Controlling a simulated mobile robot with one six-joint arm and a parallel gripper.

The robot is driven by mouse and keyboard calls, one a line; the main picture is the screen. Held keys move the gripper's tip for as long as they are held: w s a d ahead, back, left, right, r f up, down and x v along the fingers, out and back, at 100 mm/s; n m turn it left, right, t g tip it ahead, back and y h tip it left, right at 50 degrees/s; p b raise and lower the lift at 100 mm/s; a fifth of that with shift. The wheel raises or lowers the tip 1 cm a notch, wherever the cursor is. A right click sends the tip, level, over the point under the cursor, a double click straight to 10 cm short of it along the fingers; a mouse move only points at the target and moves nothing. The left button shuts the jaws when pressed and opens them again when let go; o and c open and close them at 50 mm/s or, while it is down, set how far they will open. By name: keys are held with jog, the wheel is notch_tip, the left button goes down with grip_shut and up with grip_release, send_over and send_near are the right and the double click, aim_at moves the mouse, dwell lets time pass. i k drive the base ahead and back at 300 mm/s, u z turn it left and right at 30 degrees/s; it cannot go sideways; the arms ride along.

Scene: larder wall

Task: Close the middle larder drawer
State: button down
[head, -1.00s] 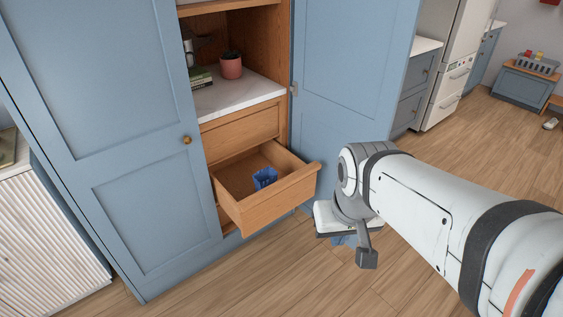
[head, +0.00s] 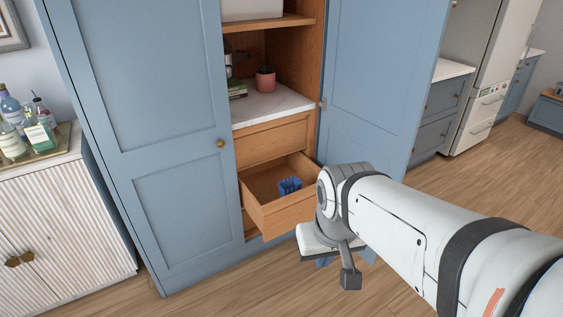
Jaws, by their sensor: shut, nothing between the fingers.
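The middle larder drawer (head: 284,213) is pulled out from the wooden cabinet, below a shut wooden drawer (head: 272,143). A small blue container (head: 289,187) sits inside it. My gripper (head: 350,279) is low in front of the larder, to the right of and below the open drawer's front. Its fingers look shut, with nothing seen between them. My wrist covers the drawer front's right end in the picture, and I cannot tell whether it touches. Part of a lower drawer (head: 250,226) shows beneath the open one.
A blue larder door (head: 376,85) stands open at right; a blue panel with a knob (head: 180,130) is at left. A potted plant (head: 265,80) stands on the white shelf (head: 275,104). A white ribbed cabinet (head: 65,220) is far left. The wooden floor (head: 235,290) in front is clear.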

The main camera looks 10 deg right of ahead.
aim_at(274, 216)
jog(key=u, duration=0.05)
jog(key=i, duration=1)
